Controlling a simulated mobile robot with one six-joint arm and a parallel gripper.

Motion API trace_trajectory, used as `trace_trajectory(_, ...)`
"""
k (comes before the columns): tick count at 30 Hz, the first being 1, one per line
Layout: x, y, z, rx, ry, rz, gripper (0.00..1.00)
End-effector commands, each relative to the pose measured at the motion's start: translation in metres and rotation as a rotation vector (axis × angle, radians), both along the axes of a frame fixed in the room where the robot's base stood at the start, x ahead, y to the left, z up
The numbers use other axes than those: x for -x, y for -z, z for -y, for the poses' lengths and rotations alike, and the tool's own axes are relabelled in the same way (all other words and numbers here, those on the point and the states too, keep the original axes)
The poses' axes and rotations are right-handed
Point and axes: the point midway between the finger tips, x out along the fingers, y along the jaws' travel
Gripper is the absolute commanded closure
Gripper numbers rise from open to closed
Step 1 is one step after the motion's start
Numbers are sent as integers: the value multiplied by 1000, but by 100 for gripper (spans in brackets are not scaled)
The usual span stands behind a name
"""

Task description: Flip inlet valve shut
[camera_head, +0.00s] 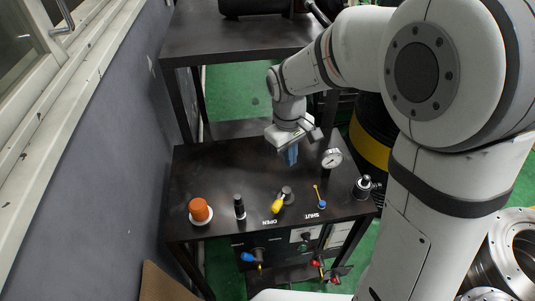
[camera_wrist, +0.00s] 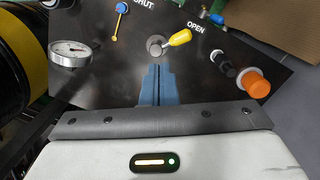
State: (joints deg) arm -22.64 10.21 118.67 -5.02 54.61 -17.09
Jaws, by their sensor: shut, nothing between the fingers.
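The valve with a yellow lever (camera_head: 277,207) and a grey hub (camera_head: 286,192) is on the dark table top. Its lever points from the hub toward the OPEN label (camera_head: 270,222), away from the SHUT label (camera_head: 315,215). In the wrist view the yellow lever (camera_wrist: 180,38) also lies on the OPEN side of the grey hub (camera_wrist: 155,45). My gripper (camera_head: 291,156) is shut and empty, with blue fingers pointing down, behind the hub. In the wrist view the fingertips (camera_wrist: 157,68) appear close to the hub; I cannot tell whether they touch it.
A pressure gauge (camera_head: 331,158), a black knob (camera_head: 363,185) and a blue-tipped yellow stick (camera_head: 317,193) are to the right of the lever. A black post (camera_head: 239,206) and an orange knob (camera_head: 200,210) are to the left. The table top (camera_head: 215,165) is bare behind these.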

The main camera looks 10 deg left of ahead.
Motion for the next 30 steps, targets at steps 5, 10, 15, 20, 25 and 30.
trace_trajectory(5,-15,35,-67,54,-220,-77,100)
trace_trajectory(10,-17,60,-102,84,-338,-115,100)
trace_trajectory(15,-16,69,-114,94,-377,-127,100)
trace_trajectory(20,-17,70,-113,94,-377,-127,100)
trace_trajectory(25,-17,71,-113,94,-376,-127,100)
trace_trajectory(30,-15,85,-109,95,-375,-132,100)
